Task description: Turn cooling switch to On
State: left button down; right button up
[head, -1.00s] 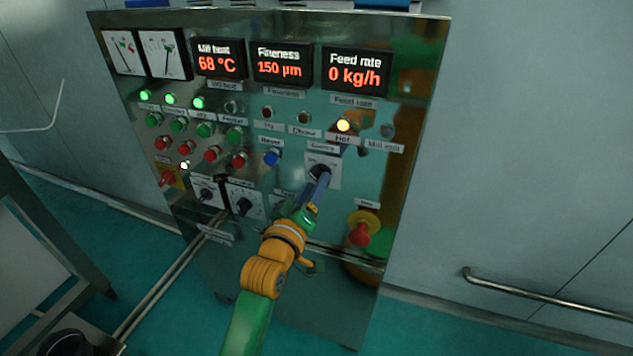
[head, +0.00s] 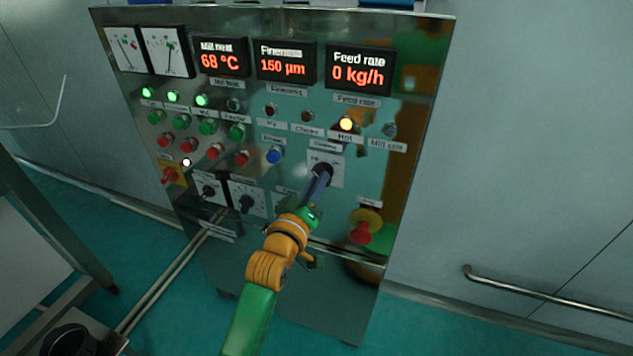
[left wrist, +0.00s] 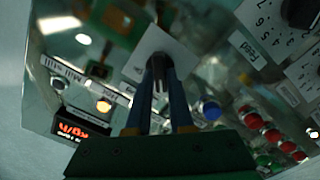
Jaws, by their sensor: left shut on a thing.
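The cooling switch (head: 323,170) is a black rotary knob on a pale square plate in the middle right of the steel control panel (head: 300,225). My left gripper (head: 321,178) reaches up to it from below and is shut on its knob. The left wrist view shows the switch plate (left wrist: 178,47) with the two blue fingers (left wrist: 159,75) meeting at the knob. The fingers partly cover the knob, so its exact pointer position is hard to tell. My right gripper is not in view.
A red emergency stop (head: 361,232) on a yellow base sits just right of my left gripper. A blue button (head: 274,155) is to the left. Two lower rotary knobs (head: 247,202) are further left. A wall rail (head: 540,305) is at the right.

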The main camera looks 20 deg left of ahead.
pick_arm(q)
jog(key=m+p, duration=0.6)
jog(key=m, duration=1.1)
jog(key=shift+r, duration=0.2)
dwell(0.5)
jog(key=c, duration=0.8)
grip_release()
jog(key=shift+w, duration=0.1)
jog(key=shift+f, duration=0.15)
